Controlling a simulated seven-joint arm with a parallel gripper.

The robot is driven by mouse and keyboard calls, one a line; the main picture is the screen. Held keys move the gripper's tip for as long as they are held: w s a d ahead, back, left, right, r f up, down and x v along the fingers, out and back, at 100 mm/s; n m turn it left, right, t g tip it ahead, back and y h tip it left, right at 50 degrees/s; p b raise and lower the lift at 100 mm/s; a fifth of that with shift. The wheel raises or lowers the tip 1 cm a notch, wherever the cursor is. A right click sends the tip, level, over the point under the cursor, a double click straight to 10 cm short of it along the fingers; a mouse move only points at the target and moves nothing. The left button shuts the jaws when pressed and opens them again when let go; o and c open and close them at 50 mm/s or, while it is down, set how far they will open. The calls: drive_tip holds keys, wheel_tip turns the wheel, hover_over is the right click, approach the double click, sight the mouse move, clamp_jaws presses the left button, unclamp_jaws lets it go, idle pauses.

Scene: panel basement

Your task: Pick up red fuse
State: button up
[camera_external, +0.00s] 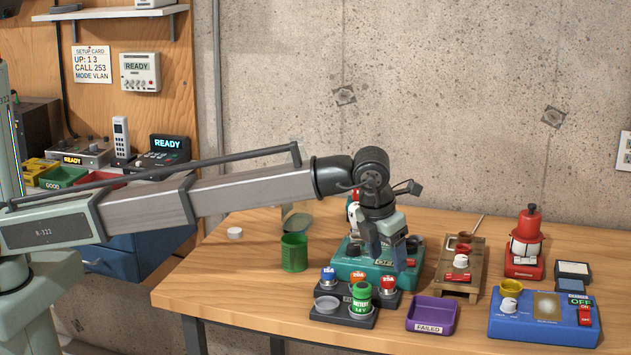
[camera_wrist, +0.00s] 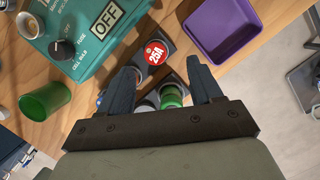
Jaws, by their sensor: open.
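The red fuse (camera_external: 389,284) stands upright in the right slot of a dark fuse rack (camera_external: 384,301) on the wooden table. In the wrist view, the red fuse (camera_wrist: 156,52) shows its round top marked 25A, just past and between the fingertips. My gripper (camera_external: 388,260) points down above and slightly behind the rack, in front of the teal box. In the wrist view, my gripper (camera_wrist: 160,66) has its fingers apart with nothing held. A blue fuse (camera_external: 328,275) and an orange fuse (camera_external: 358,277) share the rack.
A green battery (camera_external: 361,298) stands in a dark holder in front of the rack. A purple tray (camera_external: 432,313) marked FAILED lies to the right. The teal box (camera_external: 350,268) is close behind, with a green cup (camera_external: 294,252) to its left.

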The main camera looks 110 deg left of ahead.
sight(388, 279)
drive_tip(key=shift+s+x, duration=0.15)
drive_tip(key=shift+x, duration=1.35)
drive_tip(key=shift+s+x, duration=0.15)
drive_tip(key=shift+x, duration=1.4)
drive_tip(key=shift+a, duration=0.15)
drive_tip(key=c, duration=1.1)
